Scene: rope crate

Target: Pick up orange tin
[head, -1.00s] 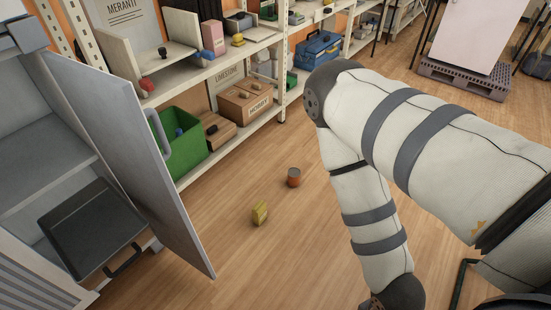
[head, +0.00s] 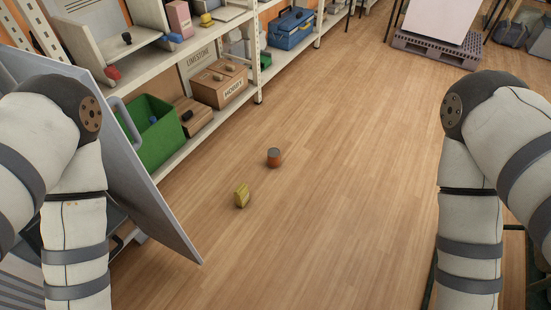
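The orange tin (head: 274,158) is a small upright cylinder with a dark top, standing on the wooden floor near the middle of the head view. Nothing touches it. My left arm comes in at the left edge and my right arm at the right edge, both well apart from the tin. Both grippers are outside the picture, below its lower edge, so I cannot see their fingers.
A yellow object (head: 241,195) stands on the floor just left of and nearer than the tin. A grey door panel (head: 150,190) stands open at the left. Floor right of the tin is clear.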

